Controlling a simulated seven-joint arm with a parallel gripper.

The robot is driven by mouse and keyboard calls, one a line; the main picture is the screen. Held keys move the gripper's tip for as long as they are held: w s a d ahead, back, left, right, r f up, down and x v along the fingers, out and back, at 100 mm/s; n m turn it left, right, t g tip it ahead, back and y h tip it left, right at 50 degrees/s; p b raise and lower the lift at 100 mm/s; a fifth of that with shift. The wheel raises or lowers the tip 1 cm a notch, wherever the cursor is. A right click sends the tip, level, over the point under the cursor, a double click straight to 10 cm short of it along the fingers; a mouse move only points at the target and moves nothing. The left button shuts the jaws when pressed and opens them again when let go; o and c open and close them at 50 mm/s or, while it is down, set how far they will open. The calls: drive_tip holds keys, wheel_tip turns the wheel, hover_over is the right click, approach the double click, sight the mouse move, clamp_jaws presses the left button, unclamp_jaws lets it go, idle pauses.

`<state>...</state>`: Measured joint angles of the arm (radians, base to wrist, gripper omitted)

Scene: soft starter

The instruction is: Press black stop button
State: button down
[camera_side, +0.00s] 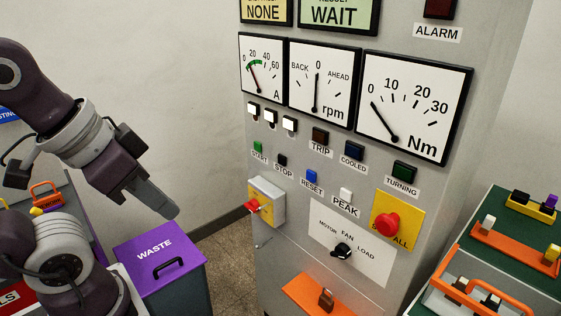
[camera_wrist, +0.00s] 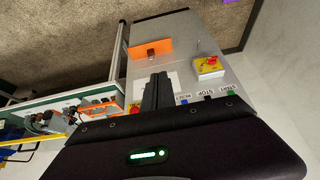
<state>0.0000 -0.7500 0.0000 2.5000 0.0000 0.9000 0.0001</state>
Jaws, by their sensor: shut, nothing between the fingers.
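The black stop button (camera_side: 282,160) is a small button on the grey panel, above its STOP label, between the green START button (camera_side: 258,147) and the blue RESET button (camera_side: 311,176). In the wrist view, its STOP label (camera_wrist: 205,93) shows upside down, right of my fingers. My gripper (camera_side: 171,210) is shut and empty, pointing down and right. In the side view it is left of the panel and lower in the picture than the button, with a clear gap between them. My gripper also shows in the wrist view (camera_wrist: 158,76).
A yellow-and-grey box with a red switch (camera_side: 254,205) sticks out below START. A red STOP ALL button (camera_side: 386,225), a black rotary knob (camera_side: 343,251) and a white PEAK button (camera_side: 346,195) are on the panel. A purple WASTE bin (camera_side: 150,250) stands below my gripper.

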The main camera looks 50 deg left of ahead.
sight(282, 160)
idle(0.8)
drive_tip(key=w+a+f+n+t+y, duration=0.1)
drive_tip(key=w+a+f+n, duration=0.3)
drive_tip(key=w+n, duration=0.4)
drive_tip(key=w+a+f+n+t+y, duration=0.1)
drive_tip(key=w+a+f+n, duration=0.4)
drive_tip(key=w+n, duration=0.3)
drive_tip(key=w+a+f+n+t+y, duration=0.1)
drive_tip(key=w+a+f+n, duration=0.4)
drive_tip(key=w+a+n, duration=0.2)
drive_tip(key=shift+w+f+n+y, duration=0.25)
drive_tip(key=shift+w+n+y, duration=0.15)
drive_tip(key=shift+w+n, duration=0.65)
drive_tip(key=shift+a, duration=0.1)
drive_tip(key=w, duration=0.8)
drive_tip(key=shift+w, duration=0.4)
drive_tip(key=shift+w, duration=0.4)
